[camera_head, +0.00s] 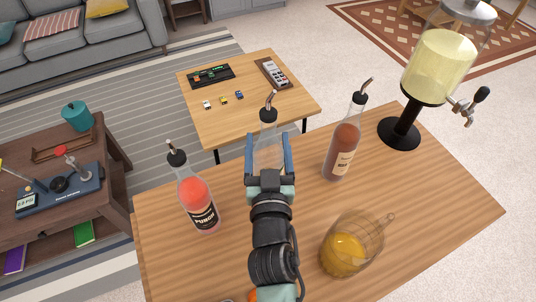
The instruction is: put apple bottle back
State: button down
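A clear bottle (268,145) with a black cap and bent metal spout is near the far edge of the wooden bar top. My gripper (268,150) has one blue finger on each side of it, and both seem to touch its sides. The bottle looks upright; its lower part and any label are mostly hidden behind my gripper, so I cannot tell whether it stands on the bar top or is raised. A red bottle (196,196) with a dark label stands to the left. A brownish-red bottle (343,143) with a pale label stands to the right.
The wooden bar top (440,210) also holds a glass pitcher (350,245) of orange liquid at front right and a drink dispenser (438,66) at far right. An orange item shows at the bottom edge. A low table (265,75) stands beyond. The right front is clear.

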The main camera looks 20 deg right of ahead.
jog(key=shift+f+b, duration=0.4)
jog(key=shift+f, duration=0.8)
jog(key=shift+f, duration=0.2)
grip_release()
jog(key=b+v, duration=0.2)
jog(key=v, duration=1)
jog(key=shift+b, duration=0.4)
